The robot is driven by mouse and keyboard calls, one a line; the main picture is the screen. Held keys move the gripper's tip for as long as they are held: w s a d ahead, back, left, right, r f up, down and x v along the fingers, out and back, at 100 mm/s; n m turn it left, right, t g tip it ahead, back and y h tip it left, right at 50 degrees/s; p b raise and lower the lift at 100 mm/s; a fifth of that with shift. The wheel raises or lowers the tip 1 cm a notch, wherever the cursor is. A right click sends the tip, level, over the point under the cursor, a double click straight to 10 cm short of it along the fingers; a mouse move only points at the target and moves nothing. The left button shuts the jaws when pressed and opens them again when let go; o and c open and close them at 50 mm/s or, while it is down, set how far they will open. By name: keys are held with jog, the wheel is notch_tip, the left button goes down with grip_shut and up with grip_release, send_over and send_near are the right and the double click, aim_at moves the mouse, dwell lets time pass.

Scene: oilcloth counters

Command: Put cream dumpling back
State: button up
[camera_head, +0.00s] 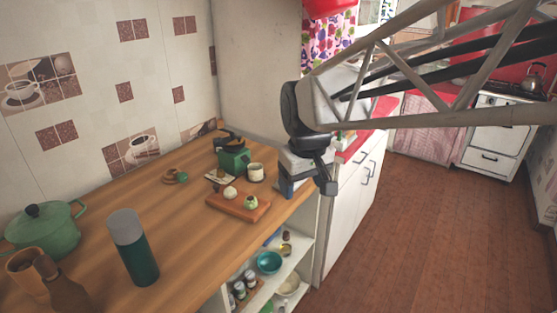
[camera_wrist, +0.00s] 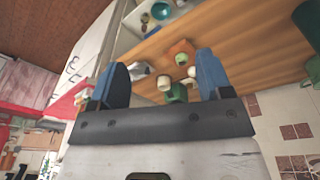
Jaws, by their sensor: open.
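A cream dumpling (camera_head: 230,193) sits at the left part of a small wooden board (camera_head: 226,207) on the counter. A second dumpling with green on it (camera_head: 250,202) sits on the same board, to its right. The board also shows in the wrist view (camera_wrist: 181,45), with a greenish dumpling (camera_wrist: 181,58) on it; a pale round thing (camera_wrist: 192,72) beside it may be the cream dumpling. My gripper (camera_head: 305,186) is open with nothing between its blue fingers, right of the board near the counter's end. It also shows in the wrist view (camera_wrist: 160,76).
A pale cup (camera_head: 255,172) and a green box-like device (camera_head: 235,159) stand behind the board. A green flask (camera_head: 133,250), green pot (camera_head: 43,227) and brown bottle (camera_head: 62,287) stand at left. Open shelves (camera_head: 297,266) hold bowls and jars below. Counter between flask and board is clear.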

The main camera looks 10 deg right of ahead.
jog(key=s+d+f+m, duration=0.1)
jog(key=s+d, duration=0.1)
jog(key=s, duration=0.6)
jog(key=s+d+f+m, duration=0.2)
jog(key=s, duration=0.5)
jog(key=shift+s+f+m+t, duration=0.25)
jog(key=shift+s+m+t, duration=0.05)
jog(key=shift+s+t, duration=0.1)
dwell(0.3)
